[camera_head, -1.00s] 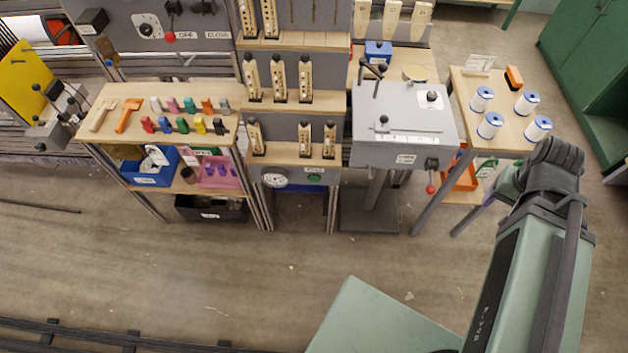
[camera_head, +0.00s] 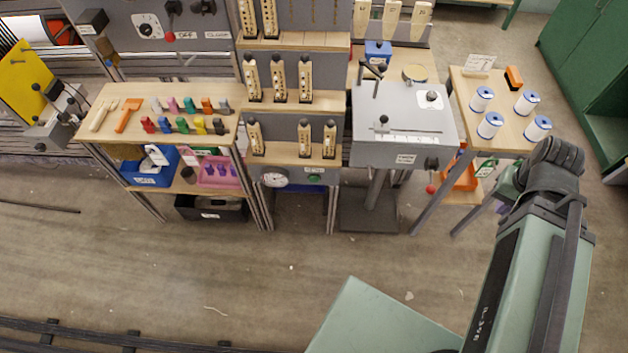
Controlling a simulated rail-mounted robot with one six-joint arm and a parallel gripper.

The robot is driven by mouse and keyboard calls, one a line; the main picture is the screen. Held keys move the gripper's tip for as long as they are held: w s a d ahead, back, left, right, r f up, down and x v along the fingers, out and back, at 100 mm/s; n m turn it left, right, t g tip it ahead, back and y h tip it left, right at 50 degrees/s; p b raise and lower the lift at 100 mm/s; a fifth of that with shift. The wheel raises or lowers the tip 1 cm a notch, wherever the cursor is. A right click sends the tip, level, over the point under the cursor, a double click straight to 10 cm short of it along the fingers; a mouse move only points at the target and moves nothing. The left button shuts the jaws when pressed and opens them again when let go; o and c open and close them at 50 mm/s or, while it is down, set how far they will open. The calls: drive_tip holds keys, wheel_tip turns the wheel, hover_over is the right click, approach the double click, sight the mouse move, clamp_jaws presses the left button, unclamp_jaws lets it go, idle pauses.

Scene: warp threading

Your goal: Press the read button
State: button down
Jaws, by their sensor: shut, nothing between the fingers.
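A round white gauge (camera_head: 274,177) and a small green button (camera_head: 314,176) sit on the front panel below the lowest wooden shelf, in the middle of the picture. The button's lettering is too small to read, so I cannot tell whether it is the read button. My arm rises at the right and bends by the right-hand table, well to the right of the green button. My gripper does not show; the arm's far end is hidden behind its own links.
The right table (camera_head: 476,107) carries several white spools. The left table (camera_head: 101,139) holds several coloured pieces. Open floor (camera_head: 250,285) lies in front.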

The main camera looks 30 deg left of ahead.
sight(314, 179)
idle(0.9)
drive_tip(key=s+a+f+n+t+h+b, duration=0.15)
drive_tip(key=a+f+n+b, duration=0.25)
drive_tip(key=a+f+b, duration=0.9)
drive_tip(key=s+a+f+n+t+h+b, duration=0.15)
drive_tip(key=a+f+n+b, duration=0.25)
drive_tip(key=a+f+b, duration=0.8)
drive_tip(key=s+a+f+n+t+h+b, duration=0.15)
drive_tip(key=a+f+n+b, duration=0.4)
drive_tip(key=f+b, duration=1.25)
drive_tip(key=s+a+f+n+t+b, duration=0.25)
drive_tip(key=a+f+t+b, duration=0.3)
drive_tip(key=a+b, duration=0.6)
drive_tip(key=w+a+r+n+t+b, duration=0.1)
drive_tip(key=a+r+n+t, duration=0.2)
drive_tip(key=r+n+t, duration=0.1)
wheel_tip(314, 179, up, 2)
drive_tip(key=shift+w+r+n+t, duration=0.15)
drive_tip(key=shift+w+n+t, duration=0.2)
drive_tip(key=shift+n, duration=0.25)
drive_tip(key=shift+a, duration=0.1)
drive_tip(key=w+a, duration=0.4)
drive_tip(key=w, duration=0.3)
drive_tip(key=shift+w, duration=0.35)
